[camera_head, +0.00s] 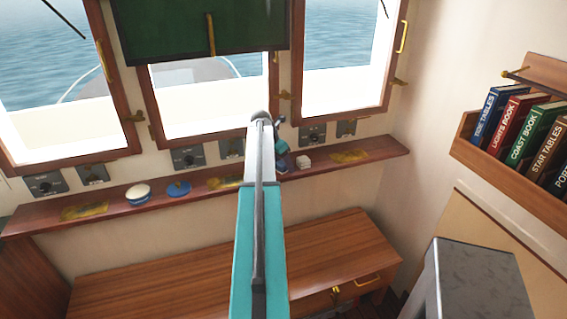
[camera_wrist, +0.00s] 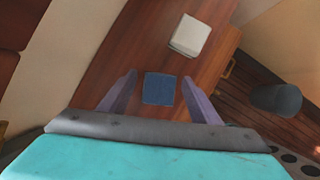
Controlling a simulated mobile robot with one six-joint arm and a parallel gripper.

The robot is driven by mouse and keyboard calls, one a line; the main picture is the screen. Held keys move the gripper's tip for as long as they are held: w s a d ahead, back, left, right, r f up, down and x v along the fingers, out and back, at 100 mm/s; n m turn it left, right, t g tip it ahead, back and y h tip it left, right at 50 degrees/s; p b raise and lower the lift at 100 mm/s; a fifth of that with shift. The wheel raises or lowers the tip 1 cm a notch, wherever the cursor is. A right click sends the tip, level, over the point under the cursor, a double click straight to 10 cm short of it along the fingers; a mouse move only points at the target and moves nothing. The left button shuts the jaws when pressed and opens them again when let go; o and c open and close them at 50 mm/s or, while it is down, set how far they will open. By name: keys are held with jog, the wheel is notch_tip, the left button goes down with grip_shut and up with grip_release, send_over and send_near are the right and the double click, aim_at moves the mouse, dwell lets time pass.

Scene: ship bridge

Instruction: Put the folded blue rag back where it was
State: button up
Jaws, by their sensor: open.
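The folded blue rag (camera_wrist: 159,88) shows in the wrist view as a small flat blue square on brown wood. My gripper (camera_wrist: 159,77) is open, with one finger on each side of the rag and a visible gap to each. I cannot tell how far the fingertips are above the wood. In the head view my arm reaches out to the long wooden ledge (camera_head: 355,155) under the windows and hides part of it. A small bluish patch there beside my arm is too small to name surely.
A white block (camera_wrist: 190,35) lies close to the rag; it also shows in the head view (camera_head: 303,162). A round cream-and-blue tin (camera_head: 138,194) and a blue round lid (camera_head: 179,189) stand left on the ledge. A bookshelf (camera_head: 500,165) is at right.

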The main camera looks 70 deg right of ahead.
jog(key=shift+r, duration=0.1)
jog(key=b+v, duration=0.3)
jog(key=v, duration=0.9)
dwell(0.7)
